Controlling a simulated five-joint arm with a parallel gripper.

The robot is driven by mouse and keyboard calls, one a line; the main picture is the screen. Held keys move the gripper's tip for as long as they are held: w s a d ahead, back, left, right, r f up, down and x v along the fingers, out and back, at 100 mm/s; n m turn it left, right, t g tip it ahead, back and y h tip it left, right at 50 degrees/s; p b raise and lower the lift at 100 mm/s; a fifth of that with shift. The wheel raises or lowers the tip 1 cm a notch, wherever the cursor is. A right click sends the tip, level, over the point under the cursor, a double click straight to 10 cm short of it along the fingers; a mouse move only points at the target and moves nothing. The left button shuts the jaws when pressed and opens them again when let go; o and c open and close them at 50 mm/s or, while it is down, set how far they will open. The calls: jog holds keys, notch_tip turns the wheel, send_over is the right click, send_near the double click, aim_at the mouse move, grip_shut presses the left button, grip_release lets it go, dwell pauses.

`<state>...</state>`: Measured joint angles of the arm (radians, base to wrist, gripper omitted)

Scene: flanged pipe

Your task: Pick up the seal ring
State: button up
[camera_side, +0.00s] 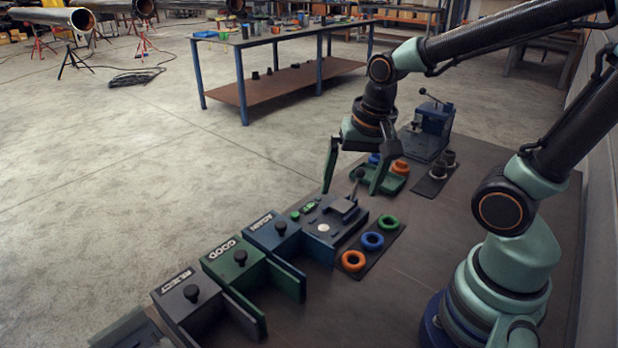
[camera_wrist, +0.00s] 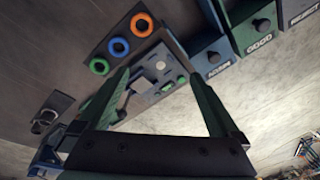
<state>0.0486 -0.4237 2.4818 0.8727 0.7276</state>
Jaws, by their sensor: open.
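Several ring-shaped parts are in view, and I cannot tell which one the task means. A green ring (camera_side: 388,222), a blue ring (camera_side: 372,241) and an orange ring (camera_side: 353,261) lie in a row on a dark mat (camera_side: 387,249). In the wrist view the green ring (camera_wrist: 99,66), blue ring (camera_wrist: 118,46) and orange ring (camera_wrist: 142,24) show at the upper left. Another orange ring (camera_side: 400,167) and a partly hidden blue ring (camera_side: 374,158) are at a green tray (camera_side: 395,186). My gripper (camera_side: 352,191) is open and empty, above the lever device and near the tray.
A lever device (camera_side: 322,226) stands beside the mat. Bins marked AGAIN (camera_side: 268,235), GOOD (camera_side: 232,262) and REJECT (camera_side: 187,297) follow toward the front left. A blue machine (camera_side: 432,122) and dark cylinders (camera_side: 440,165) stand behind. The bench (camera_side: 420,275) right of the mat is clear.

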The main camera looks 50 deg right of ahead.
aim_at(354, 258)
jog(key=shift+s+d+f+m+g, duration=0.1)
jog(key=shift+s+f+m+g, duration=0.25)
jog(key=shift+f+m, duration=1.7)
jog(key=shift+s+d+f+m+g, duration=0.1)
jog(key=shift+s+f+m+g, duration=0.3)
jog(key=shift+f, duration=3.3)
jog(key=shift+s+d+f+m+g, duration=0.15)
jog(key=shift+f+m+g, duration=0.6)
jog(key=shift+f, duration=2.15)
jog(key=shift+a+m+t, duration=0.1)
jog(key=shift+m+t, duration=0.2)
jog(key=c, duration=1.4)
jog(key=shift+r, duration=0.15)
notch_tip(354, 258, up, 22)
jog(key=shift+r, duration=0.25)
